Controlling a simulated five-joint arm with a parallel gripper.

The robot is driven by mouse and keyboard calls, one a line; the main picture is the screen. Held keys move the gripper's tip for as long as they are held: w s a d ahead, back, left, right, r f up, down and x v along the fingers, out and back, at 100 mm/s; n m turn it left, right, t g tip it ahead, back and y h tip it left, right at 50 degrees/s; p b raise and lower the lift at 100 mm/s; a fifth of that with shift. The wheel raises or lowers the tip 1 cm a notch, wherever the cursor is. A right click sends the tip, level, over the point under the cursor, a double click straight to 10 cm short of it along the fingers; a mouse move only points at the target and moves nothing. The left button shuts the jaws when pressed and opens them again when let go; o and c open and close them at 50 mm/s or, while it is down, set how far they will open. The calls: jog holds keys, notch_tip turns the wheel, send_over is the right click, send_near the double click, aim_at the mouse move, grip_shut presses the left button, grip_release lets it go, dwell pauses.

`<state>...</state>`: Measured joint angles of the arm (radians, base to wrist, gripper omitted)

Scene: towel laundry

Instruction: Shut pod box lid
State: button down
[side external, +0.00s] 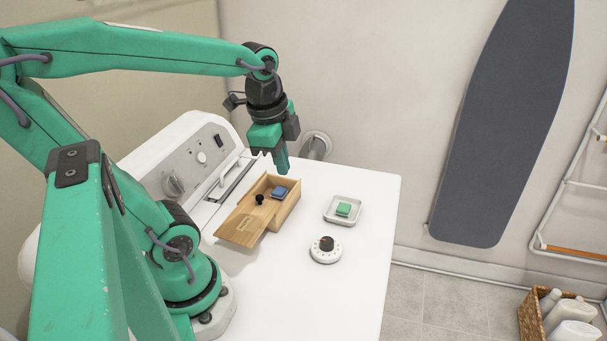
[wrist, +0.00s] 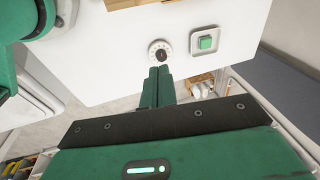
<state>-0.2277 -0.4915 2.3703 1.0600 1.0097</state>
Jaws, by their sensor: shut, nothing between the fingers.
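The wooden pod box (side external: 285,209) stands on the white top with its lid (side external: 243,228) slid part way out toward the lower left. A black knob (side external: 260,199) stands on the lid. The uncovered right part of the box shows a blue pod (side external: 280,192) inside. A wooden edge of the box (wrist: 128,3) shows at the top of the wrist view. My gripper (side external: 282,168) is shut and empty, pointing down, above the far end of the box and apart from it. Its closed fingertips (wrist: 160,72) show in the wrist view.
A round white dial timer (side external: 325,251) stands in front of the dish. The control panel (side external: 195,163) rises behind the box at left. The front of the white top (side external: 330,300) is clear.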

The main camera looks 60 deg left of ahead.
jog(key=a+f+m+g, duration=0.1)
jog(key=a+m+g, duration=0.1)
jog(key=a+m, duration=0.25)
jog(key=m+g+h, duration=0.3)
jog(key=m+g, duration=0.1)
jog(key=m, duration=0.9)
send_over(255, 212)
jog(key=f, duration=0.2)
jog(key=w+f, duration=0.1)
jog(key=shift+a+f, duration=0.2)
jog(key=shift+a, duration=0.2)
jog(key=shift+f, duration=0.1)
jog(key=x, duration=0.9)
jog(key=shift+w+d+f, duration=0.2)
jog(key=shift+w+d, duration=0.05)
jog(key=shift+d, duration=0.15)
jog(key=shift+w+a+f, duration=0.1)
jog(key=shift+w+f, duration=0.05)
jog(key=shift+f, duration=0.15)
jog(key=shift+w+a+f, duration=0.2)
jog(key=shift+w+a, duration=0.35)
jog(key=shift+a, duration=0.15)
jog(key=shift+w+a+f, duration=0.15)
jog(key=shift+w+a, duration=0.4)
jog(key=shift+a, duration=0.1)
jog(key=shift+w+a, duration=0.1)
